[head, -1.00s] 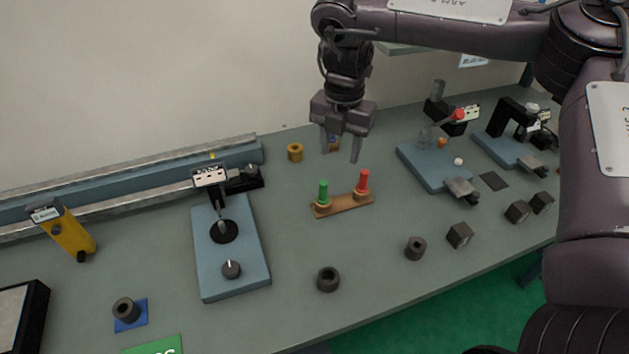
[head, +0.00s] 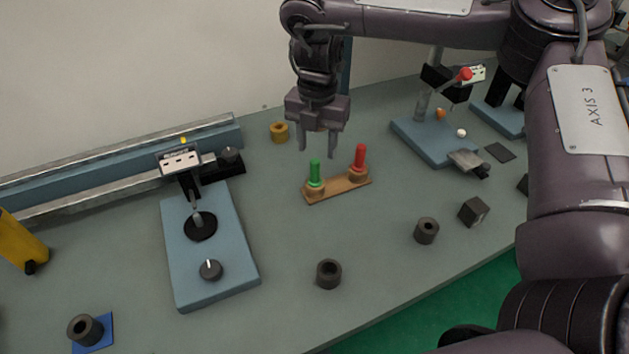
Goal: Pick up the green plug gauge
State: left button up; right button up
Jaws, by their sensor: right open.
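The green plug gauge (head: 315,173) stands upright at the left end of a small wooden stand (head: 338,189). A red plug gauge (head: 360,158) stands upright at the stand's right end. My right gripper (head: 317,149) points down with its two fingers apart and nothing between them. In the picture its fingertips are just above the green gauge's top; how far apart they are in depth is hard to tell. My left gripper does not show.
A blue fixture (head: 225,267) with a dial stands left of the stand. A brass ring (head: 279,132) is behind it. Dark rings (head: 328,273) (head: 426,231) and a dark block (head: 473,211) lie in front. Another blue fixture (head: 424,144) stands at the right.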

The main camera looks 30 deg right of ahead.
aim_at(315, 160)
jog(key=f, duration=0.4)
jog(key=f+p, duration=0.1)
jog(key=f, duration=0.1)
jog(key=shift+s+a+f, duration=0.15)
jog(key=shift+a+f, duration=0.1)
jog(key=shift+f, duration=0.1)
grip_shut()
